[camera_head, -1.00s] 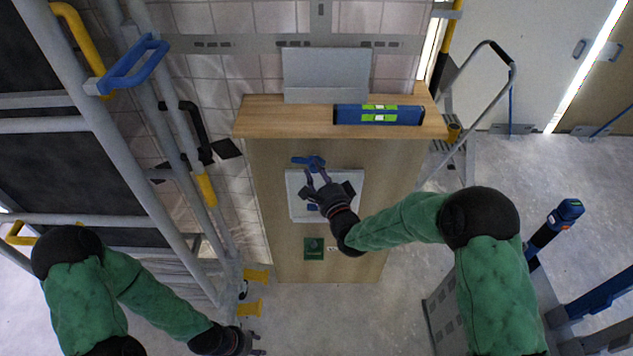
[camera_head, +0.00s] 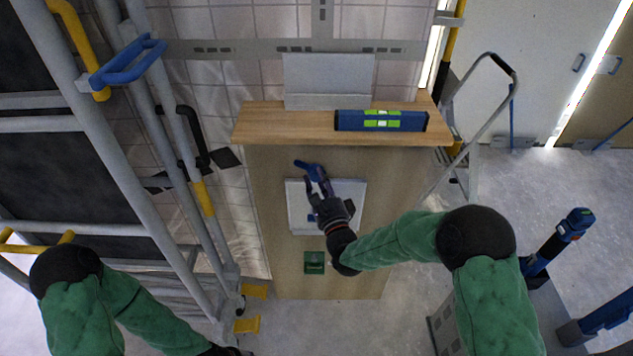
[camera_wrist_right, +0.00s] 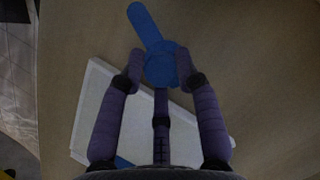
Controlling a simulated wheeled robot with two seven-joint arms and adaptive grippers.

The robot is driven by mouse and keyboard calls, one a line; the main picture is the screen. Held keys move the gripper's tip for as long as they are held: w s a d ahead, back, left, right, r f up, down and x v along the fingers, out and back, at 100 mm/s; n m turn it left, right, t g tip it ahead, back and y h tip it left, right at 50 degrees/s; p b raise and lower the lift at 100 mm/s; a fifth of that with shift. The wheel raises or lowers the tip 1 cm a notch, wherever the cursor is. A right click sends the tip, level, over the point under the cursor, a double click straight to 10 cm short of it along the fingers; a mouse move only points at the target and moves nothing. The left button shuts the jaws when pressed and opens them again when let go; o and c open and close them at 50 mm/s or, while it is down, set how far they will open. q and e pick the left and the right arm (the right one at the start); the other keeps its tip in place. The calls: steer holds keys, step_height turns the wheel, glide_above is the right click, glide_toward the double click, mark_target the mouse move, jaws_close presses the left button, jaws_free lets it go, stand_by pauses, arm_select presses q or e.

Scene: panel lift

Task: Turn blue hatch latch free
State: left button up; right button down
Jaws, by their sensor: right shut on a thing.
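The blue latch (camera_head: 308,168) sits at the top edge of the white hatch (camera_head: 297,222) on the wooden panel front. In the head view its handle slopes up to the left. In the right wrist view the latch (camera_wrist_right: 146,28) shows a round hub with the handle pointing up and slightly left. My right gripper (camera_head: 318,188) is shut on the latch, its fingers (camera_wrist_right: 160,66) on both sides of the hub and hiding part of it. My left gripper (camera_head: 228,351) is cut off by the bottom edge, its fingers not clear.
A blue spirit level (camera_head: 381,121) lies on the wooden shelf (camera_head: 285,125) above the hatch. A green box (camera_head: 314,263) is below it. Grey scaffold tubes (camera_head: 105,160) stand on the left and a stepladder (camera_head: 487,118) on the right. The floor at right is partly clear.

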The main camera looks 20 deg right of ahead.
steer(key=shift+w+d+r, duration=0.1)
steer(key=shift+d+r, duration=0.3)
steer(key=c, duration=1)
jaws_free()
steer(key=shift+o, duration=0.2)
steer(key=shift+f, duration=0.2)
steer(key=shift+a, duration=0.1)
steer(key=shift+s+f, duration=0.15)
steer(key=shift+s, duration=0.1)
steer(key=v, duration=1.1)
steer(key=shift+s, duration=0.3)
